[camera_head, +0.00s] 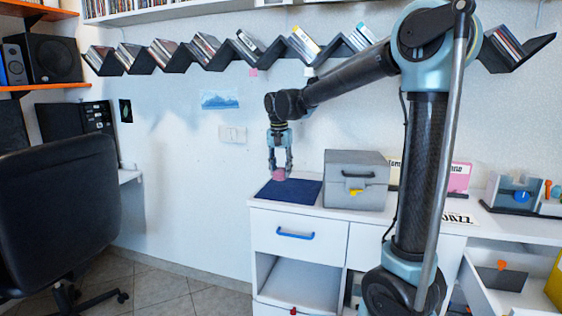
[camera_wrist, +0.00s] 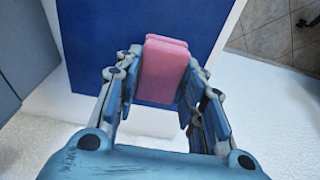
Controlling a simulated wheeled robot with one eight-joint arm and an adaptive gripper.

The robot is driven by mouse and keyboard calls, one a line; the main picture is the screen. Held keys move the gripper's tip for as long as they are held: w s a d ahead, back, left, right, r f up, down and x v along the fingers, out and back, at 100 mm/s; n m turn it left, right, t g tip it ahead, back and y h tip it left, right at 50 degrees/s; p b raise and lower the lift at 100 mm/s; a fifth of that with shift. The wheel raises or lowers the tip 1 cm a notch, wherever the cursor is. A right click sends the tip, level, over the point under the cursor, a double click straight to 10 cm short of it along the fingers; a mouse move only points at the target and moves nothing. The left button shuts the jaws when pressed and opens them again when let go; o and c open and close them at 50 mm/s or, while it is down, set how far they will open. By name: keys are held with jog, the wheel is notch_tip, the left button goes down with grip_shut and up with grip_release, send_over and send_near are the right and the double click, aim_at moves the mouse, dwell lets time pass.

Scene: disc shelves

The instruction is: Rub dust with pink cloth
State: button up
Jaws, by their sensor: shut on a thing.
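My gripper (camera_head: 280,160) points down over the left end of the white cabinet top. It is shut on the pink cloth (camera_head: 279,175), which looks like a small thick pink block. In the wrist view the pink cloth (camera_wrist: 164,69) sits between the two fingers of my gripper (camera_wrist: 160,95). Below it lies a flat dark blue mat (camera_head: 290,191), which also shows in the wrist view (camera_wrist: 100,40). The cloth is at or just above the mat; I cannot tell whether it touches. No dust can be made out in either view.
A grey box (camera_head: 355,170) with a yellow latch stands right of the mat. A black office chair (camera_head: 60,210) is at the left. A zigzag disc shelf (camera_head: 270,50) runs along the wall above. An open drawer (camera_head: 485,295) is at the lower right.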

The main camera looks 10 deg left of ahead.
jog(key=shift+r, duration=1.85)
